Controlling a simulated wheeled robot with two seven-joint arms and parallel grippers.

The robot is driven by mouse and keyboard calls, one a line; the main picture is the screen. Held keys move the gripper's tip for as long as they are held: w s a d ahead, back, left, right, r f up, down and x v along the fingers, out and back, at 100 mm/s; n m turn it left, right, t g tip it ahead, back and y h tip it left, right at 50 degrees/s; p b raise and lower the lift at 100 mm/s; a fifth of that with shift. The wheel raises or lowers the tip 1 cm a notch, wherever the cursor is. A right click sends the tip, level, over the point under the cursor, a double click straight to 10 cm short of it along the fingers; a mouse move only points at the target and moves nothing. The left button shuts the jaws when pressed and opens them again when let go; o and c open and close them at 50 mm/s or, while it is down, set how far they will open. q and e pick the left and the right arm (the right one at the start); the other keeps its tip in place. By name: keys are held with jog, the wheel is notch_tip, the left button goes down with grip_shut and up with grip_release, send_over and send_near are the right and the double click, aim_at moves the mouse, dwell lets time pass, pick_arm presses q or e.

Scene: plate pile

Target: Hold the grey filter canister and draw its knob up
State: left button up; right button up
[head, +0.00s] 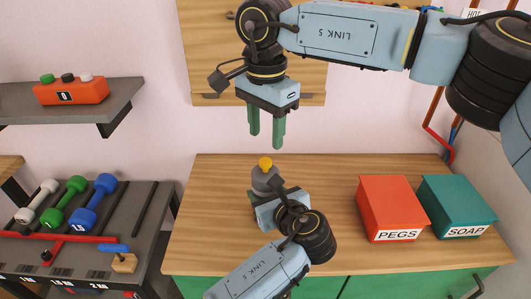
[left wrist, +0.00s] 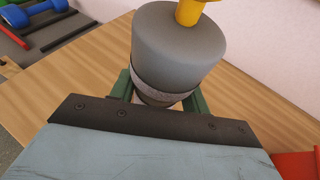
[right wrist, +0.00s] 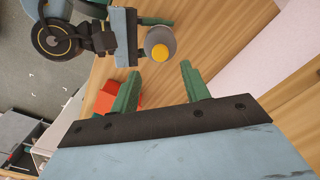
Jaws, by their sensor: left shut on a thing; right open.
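The grey filter canister (head: 264,184) stands upright on the wooden counter, with its yellow knob (head: 265,164) on top. My left gripper (head: 254,198) is shut on the canister's lower part; in the left wrist view its green fingers (left wrist: 155,92) lie on either side of the canister (left wrist: 178,50). The knob (left wrist: 189,12) is cut by the top edge there. My right gripper (head: 266,134) is open and empty, pointing down above the knob and apart from it. In the right wrist view the knob (right wrist: 160,53) shows beyond the open fingers (right wrist: 160,82).
A red PEGS box (head: 390,208) and a teal SOAP box (head: 454,206) stand on the counter (head: 330,180) at the right. A rack with several dumbbells (head: 90,203) is at the left, below a shelf (head: 60,104). The counter between canister and boxes is clear.

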aim_at(265, 160)
notch_tip(265, 160, down, 6)
jog(key=shift+f, duration=0.2)
grip_shut()
dwell(0.4)
